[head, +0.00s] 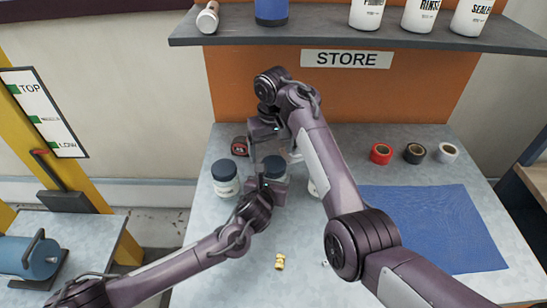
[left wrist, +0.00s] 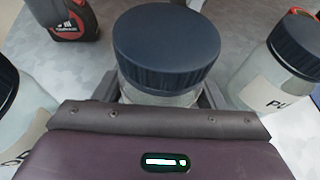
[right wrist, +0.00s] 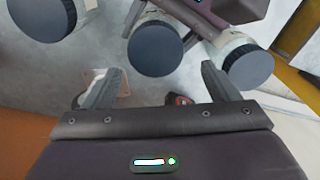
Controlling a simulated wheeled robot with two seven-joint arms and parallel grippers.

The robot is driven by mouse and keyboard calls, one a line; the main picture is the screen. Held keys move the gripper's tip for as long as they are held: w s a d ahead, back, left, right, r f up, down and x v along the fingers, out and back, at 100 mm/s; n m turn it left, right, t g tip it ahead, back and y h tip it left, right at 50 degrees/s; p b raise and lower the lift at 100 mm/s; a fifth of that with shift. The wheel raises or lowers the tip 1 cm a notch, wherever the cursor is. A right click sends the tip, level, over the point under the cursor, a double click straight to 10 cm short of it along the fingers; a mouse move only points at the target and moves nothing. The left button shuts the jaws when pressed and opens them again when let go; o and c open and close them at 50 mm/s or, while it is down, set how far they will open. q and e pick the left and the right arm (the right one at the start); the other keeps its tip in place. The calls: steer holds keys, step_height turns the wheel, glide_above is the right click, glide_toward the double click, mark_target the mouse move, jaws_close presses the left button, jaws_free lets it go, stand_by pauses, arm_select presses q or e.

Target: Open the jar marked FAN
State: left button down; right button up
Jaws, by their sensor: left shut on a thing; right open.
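A clear jar with a dark blue lid (head: 275,164) stands on the table between two similar jars. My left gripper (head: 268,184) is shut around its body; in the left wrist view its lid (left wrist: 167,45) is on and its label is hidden. My right gripper (head: 268,148) is open and empty above it, pointing down. In the right wrist view the open fingers (right wrist: 161,75) are apart from the middle lid (right wrist: 155,50). The left jar (head: 225,180) and right jar (head: 314,187) are also lidded. The right jar's label starts "PU" (left wrist: 272,100); I cannot read FAN on any jar.
A red and black tape measure (head: 239,146) lies behind the jars. Three tape rolls (head: 414,153) and a blue mat (head: 430,225) are at the right. A small yellow object (head: 280,262) lies in front. A shelf (head: 330,35) overhangs the back.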

mark_target(274, 163)
steer(key=shift+s+d+r, duration=0.35)
steer(key=shift+r, duration=0.2)
steer(key=shift+c, duration=0.3)
steer(key=shift+w+d+m, duration=0.25)
steer(key=shift+w+m, duration=0.15)
steer(key=shift+m, duration=0.4)
steer(key=r+m, duration=0.1)
steer(key=m, duration=0.1)
steer(key=shift+r+m+h, duration=0.15)
steer(key=shift+m+h, duration=0.15)
steer(key=shift+s+a+r+m, duration=0.15)
steer(key=shift+r+m, duration=0.45)
steer(key=shift+m, duration=0.6)
steer(key=shift+s+a+r+m, duration=0.2)
steer(key=shift+r+m, duration=0.2)
steer(key=shift+m, duration=0.7)
steer(key=shift+f, duration=3.95)
steer(key=shift+c, duration=0.4)
